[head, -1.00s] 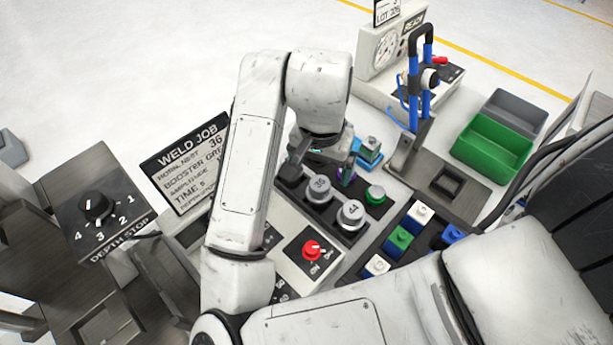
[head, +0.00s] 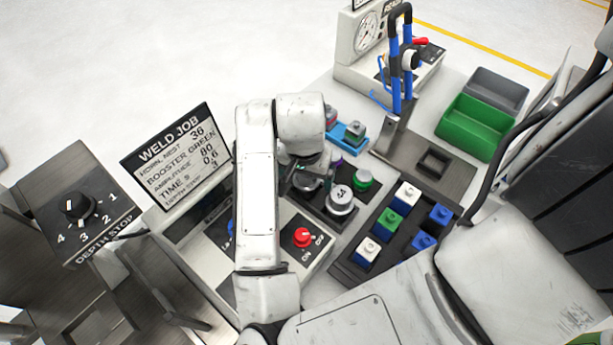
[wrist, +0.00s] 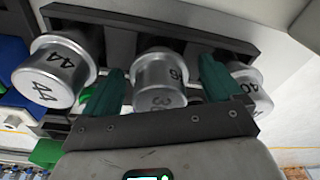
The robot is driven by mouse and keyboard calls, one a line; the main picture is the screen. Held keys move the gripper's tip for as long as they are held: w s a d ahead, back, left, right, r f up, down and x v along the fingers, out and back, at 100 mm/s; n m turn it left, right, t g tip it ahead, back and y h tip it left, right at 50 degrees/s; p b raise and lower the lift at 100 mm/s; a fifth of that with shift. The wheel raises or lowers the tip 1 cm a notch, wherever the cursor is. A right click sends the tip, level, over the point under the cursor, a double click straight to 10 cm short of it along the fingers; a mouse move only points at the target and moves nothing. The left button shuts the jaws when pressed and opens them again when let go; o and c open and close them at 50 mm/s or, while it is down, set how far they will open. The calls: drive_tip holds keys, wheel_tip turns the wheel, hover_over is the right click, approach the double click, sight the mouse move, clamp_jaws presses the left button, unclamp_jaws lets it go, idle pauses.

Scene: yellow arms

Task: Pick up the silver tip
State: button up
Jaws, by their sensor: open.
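Silver tips stand in a dark rack. In the wrist view the tip marked 36 (wrist: 160,84) is in the middle, the tip marked 44 (wrist: 62,70) at the left, and the tip marked 40 (wrist: 250,92) at the right, partly hidden. My gripper (wrist: 165,88) is open, with one green finger on each side of the 36 tip; I cannot tell if they touch it. In the head view the 44 tip (head: 341,200) shows in the rack beside my gripper (head: 308,182), which hides the 36 tip.
A WELD JOB sign (head: 176,155) reads 36, booster green. A green round piece (head: 363,180) stands behind the 44 tip. A tray of white, green and blue blocks (head: 372,272) is to the right. A green bin (head: 470,128) and a blue fixture (head: 345,134) stand farther back.

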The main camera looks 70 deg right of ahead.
drive_tip(key=c, duration=1.4)
